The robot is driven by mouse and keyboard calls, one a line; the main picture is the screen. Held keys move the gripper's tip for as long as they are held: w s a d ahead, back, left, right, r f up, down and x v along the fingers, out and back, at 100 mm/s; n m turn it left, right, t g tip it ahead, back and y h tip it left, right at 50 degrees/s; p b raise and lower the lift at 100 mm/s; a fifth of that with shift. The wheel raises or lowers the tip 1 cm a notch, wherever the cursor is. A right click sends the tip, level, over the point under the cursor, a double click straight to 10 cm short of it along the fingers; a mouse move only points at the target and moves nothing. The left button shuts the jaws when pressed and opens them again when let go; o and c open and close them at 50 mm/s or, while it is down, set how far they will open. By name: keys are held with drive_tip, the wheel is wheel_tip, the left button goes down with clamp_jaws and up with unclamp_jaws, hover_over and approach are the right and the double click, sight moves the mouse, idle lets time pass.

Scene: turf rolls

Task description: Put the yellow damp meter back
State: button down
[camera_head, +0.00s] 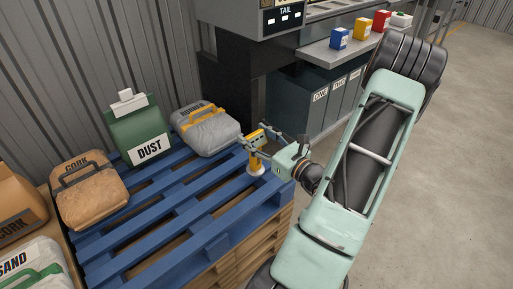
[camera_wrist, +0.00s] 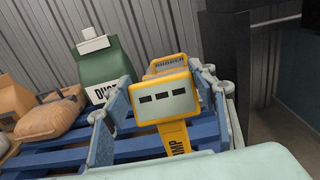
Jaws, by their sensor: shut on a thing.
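The yellow damp meter (camera_head: 256,158) is upright at the right end of the blue pallet, with a pale part at its foot. I cannot tell whether its foot touches the slats. My gripper (camera_head: 258,141) reaches in from the right and is shut on the meter's upper part. In the wrist view the meter (camera_wrist: 170,97) shows its pale face with dark slots and lettering ending in "MP" on its stem. My gripper's fingers (camera_wrist: 168,100) are on either side of it.
The blue pallet (camera_head: 180,223) also bears a brown sack (camera_head: 90,200), a green DUST bag (camera_head: 136,130) and a grey sack (camera_head: 208,137) close behind the meter. At the back right, a grey shelf (camera_head: 325,52) holds small coloured boxes above dark bins (camera_head: 316,112). The floor at right is clear.

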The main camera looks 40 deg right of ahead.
sight(261, 147)
drive_tip(key=shift+w+d+f, duration=0.1)
drive_tip(key=shift+d+f, duration=0.1)
drive_tip(key=shift+f, duration=0.05)
drive_tip(key=shift+w+d+f+b, duration=0.15)
drive_tip(key=shift+f+b, duration=0.6)
drive_tip(key=shift+f, duration=1.05)
drive_tip(key=c, duration=0.8)
unclamp_jaws()
drive_tip(key=shift+r, duration=0.2)
drive_tip(key=s+p, duration=0.1)
drive_tip(key=s, duration=0.7)
drive_tip(key=s+d+p, duration=0.1)
drive_tip(key=s, duration=0.3)
drive_tip(key=shift+f+p, duration=0.1)
drive_tip(key=shift+p, duration=0.25)
